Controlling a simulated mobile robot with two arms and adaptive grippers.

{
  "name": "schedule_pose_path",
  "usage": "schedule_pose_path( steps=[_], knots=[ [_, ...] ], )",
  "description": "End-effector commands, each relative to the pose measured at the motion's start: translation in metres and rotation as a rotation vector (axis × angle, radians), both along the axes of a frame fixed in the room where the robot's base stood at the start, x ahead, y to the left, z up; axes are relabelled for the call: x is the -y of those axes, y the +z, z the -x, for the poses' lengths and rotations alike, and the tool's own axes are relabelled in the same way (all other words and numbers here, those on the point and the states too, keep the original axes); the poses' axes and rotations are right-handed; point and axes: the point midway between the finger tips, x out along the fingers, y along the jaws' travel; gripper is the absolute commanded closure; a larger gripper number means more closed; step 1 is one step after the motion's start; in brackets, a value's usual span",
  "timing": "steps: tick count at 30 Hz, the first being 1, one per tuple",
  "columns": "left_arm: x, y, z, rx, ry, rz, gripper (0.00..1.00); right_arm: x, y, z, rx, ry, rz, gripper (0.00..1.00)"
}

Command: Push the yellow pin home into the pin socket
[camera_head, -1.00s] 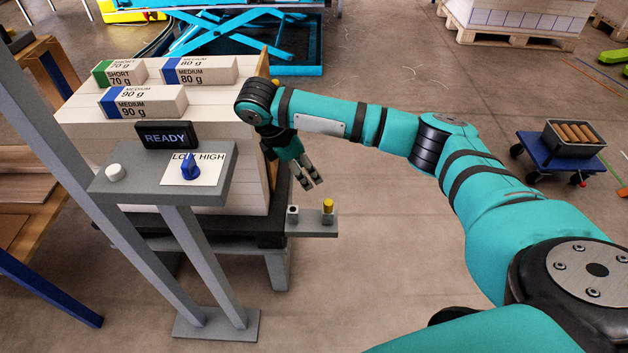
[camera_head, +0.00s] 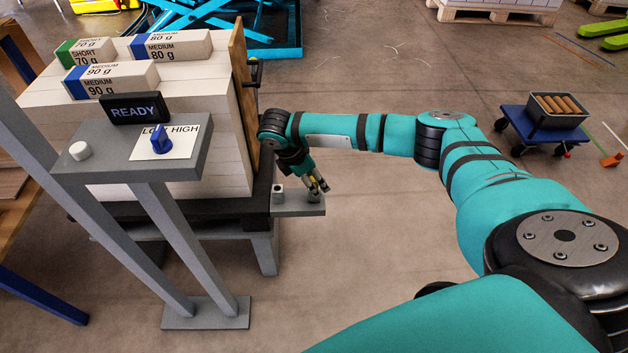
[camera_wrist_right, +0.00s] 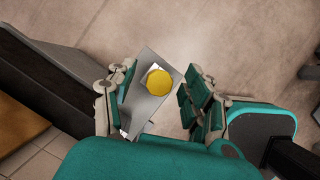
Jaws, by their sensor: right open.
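The yellow pin (camera_wrist_right: 159,82) shows from above in the right wrist view, round-topped, over the small grey shelf (camera_wrist_right: 150,112). In the head view only a bit of yellow (camera_head: 313,179) shows between the fingers. My right gripper (camera_head: 319,186) is open and points down at the shelf's outer end. Its fingers (camera_wrist_right: 160,76) stand on either side of the pin with gaps showing. A small grey block with a dark hole in its top (camera_head: 278,191) stands on the shelf, left of the gripper. How deep the pin sits is hidden. My left gripper is out of view.
A stack of white reams (camera_head: 205,150) with labelled packs on top and a brown board (camera_head: 243,95) stands left of the gripper. A control panel (camera_head: 110,165) reading READY is in front. A blue cart (camera_head: 545,130) stands right.

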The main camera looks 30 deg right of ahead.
Motion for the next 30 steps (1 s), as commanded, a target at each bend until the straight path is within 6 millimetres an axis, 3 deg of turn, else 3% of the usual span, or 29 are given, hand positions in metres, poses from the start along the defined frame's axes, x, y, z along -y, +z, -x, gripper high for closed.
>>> schedule_pose_path(
  steps=[8, 21, 22, 23, 28, 30],
  knots=[
    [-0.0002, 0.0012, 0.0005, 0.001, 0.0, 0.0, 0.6, 0.001, -0.0015, 0.0002, 0.0, 0.0, 0.001, 0.48],
    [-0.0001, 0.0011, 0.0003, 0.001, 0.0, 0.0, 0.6, 0.0008, -0.0012, 0.0, 0.0, 0.0, 0.0, 1.0],
    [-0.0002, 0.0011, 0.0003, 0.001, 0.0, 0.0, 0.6, 0.0008, -0.0012, 0.0, 0.0, 0.0, 0.0, 1.0],
    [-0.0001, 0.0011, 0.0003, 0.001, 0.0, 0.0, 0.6, 0.0008, -0.0012, 0.0, 0.0, 0.0, 0.0, 0.78],
    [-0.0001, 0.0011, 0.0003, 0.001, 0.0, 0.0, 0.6, 0.0008, -0.0011, 0.0, 0.0, 0.0, 0.0, 1.0],
    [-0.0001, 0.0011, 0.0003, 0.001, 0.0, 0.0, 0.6, 0.0007, -0.001, 0.0, 0.0, 0.0, 0.0, 1.0]
  ],
)
